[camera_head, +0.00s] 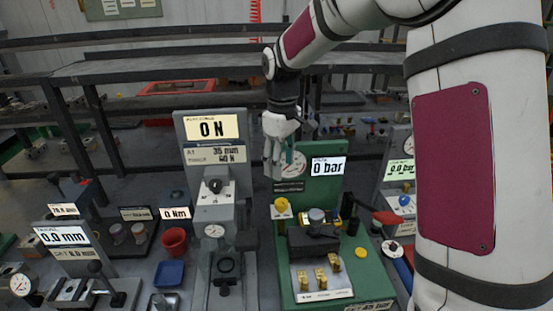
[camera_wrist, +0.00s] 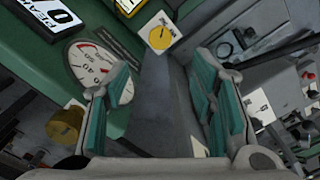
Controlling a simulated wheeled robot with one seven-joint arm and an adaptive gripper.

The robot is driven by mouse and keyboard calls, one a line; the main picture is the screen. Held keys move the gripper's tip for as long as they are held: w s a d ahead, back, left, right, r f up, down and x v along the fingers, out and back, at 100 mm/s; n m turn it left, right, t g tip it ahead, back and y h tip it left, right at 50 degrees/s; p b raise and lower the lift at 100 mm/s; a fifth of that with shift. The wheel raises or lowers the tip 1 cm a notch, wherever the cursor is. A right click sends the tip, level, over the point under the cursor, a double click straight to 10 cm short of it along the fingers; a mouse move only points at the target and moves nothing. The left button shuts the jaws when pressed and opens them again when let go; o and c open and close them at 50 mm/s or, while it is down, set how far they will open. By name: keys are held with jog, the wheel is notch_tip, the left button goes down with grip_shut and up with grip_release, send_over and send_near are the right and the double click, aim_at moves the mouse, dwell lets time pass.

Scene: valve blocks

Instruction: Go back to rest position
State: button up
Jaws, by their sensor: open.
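My gripper (camera_head: 278,160) hangs fingers down from my arm, in front of the upper left part of the green test stand (camera_head: 325,190). In the wrist view my gripper (camera_wrist: 160,110) shows two teal finger pads spread apart with nothing between them. A round pressure gauge (camera_head: 292,164) on the green stand is right beside the fingers and partly hidden by them. The gauge (camera_wrist: 90,68) also shows in the wrist view, behind the left finger.
Yellow knob (camera_head: 281,207), brass fittings (camera_head: 320,278) and a black block (camera_head: 312,240) are on the green stand. A red cup (camera_head: 174,242) and blue tray (camera_head: 169,273) stand left. Dark shelf rails run behind.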

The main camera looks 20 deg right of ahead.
jog(key=s+r+m+t, duration=0.25)
jog(key=s+r, duration=0.35)
jog(key=s, duration=0.5)
jog(key=s+r+m+t, duration=0.1)
jog(key=s+r+m, duration=0.2)
jog(key=s+r, duration=0.5)
jog(key=s+f+m+t, duration=0.1)
jog(key=s+f+m, duration=0.1)
jog(key=s, duration=0.8)
jog(key=shift+s+f+t, duration=0.2)
jog(key=shift+f+t, duration=0.15)
jog(key=shift+f, duration=0.45)
